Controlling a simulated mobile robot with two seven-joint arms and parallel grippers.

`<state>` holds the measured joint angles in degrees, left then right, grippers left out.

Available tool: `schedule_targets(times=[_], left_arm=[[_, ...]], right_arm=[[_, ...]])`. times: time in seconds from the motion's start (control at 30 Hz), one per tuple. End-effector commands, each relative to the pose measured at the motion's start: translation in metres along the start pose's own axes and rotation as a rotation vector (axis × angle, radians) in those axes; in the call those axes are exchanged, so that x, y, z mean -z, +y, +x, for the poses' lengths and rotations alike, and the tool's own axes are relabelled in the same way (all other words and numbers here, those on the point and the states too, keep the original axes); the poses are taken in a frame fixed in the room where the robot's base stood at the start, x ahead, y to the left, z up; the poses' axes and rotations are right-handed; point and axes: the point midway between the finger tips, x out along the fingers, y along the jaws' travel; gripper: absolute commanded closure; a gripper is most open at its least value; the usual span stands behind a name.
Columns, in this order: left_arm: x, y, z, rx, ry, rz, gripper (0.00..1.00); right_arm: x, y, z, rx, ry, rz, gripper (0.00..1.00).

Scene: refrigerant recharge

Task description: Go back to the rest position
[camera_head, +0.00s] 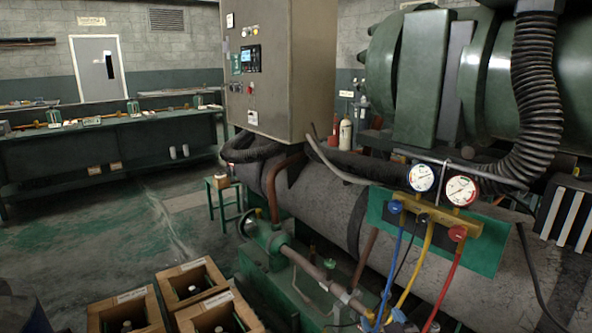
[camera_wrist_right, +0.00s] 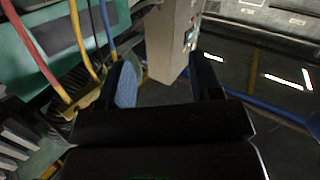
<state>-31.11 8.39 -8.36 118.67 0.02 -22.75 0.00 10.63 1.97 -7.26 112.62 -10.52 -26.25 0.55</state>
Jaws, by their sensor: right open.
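My right gripper (camera_wrist_right: 165,75) shows in the right wrist view, with its two dark fingers apart and nothing seen between them. The inner pad of one finger is blue. The red, yellow and blue hoses and part of the green panel show left of it in that view. In the head view, the gauge manifold (camera_head: 440,213) sits on the green panel (camera_head: 490,247), with a left gauge (camera_head: 422,178) and a right gauge (camera_head: 461,191). The hoses hang down to the bottom edge, where their ends are hard to make out. My left gripper is not seen.
A control cabinet (camera_head: 290,75) stands above the large grey tank (camera_head: 345,205). Wooden crates (camera_head: 128,297) holding bottles stand at the lower left. A green stool (camera_head: 222,190) and a long workbench (camera_head: 105,140) are behind. The floor (camera_head: 110,222) between bench and crates is clear.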

Motion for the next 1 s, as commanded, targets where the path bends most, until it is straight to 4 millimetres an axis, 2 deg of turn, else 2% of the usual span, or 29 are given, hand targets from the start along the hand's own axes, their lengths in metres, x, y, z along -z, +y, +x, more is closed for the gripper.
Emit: schedule_targets(times=[0.03, 0.37, 0.5, 0.7, 0.83, 1.0], left_arm=[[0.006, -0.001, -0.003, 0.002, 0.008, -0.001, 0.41], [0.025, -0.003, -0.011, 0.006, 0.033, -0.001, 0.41], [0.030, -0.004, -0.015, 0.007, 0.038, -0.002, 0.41], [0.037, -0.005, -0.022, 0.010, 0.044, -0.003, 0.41], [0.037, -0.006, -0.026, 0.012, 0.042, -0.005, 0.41], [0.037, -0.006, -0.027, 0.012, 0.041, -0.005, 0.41]], right_arm=[[-0.010, 0.005, -0.017, 0.004, -0.017, 0.016, 0.41], [-0.094, 0.023, -0.126, 0.017, -0.191, 0.112, 0.41], [-0.130, 0.030, -0.179, 0.005, -0.298, 0.118, 0.41], [-0.172, 0.036, -0.248, -0.013, -0.438, 0.113, 0.41], [-0.186, 0.037, -0.275, -0.021, -0.491, 0.114, 0.41], [-0.191, 0.037, -0.285, -0.024, -0.511, 0.117, 0.41]])
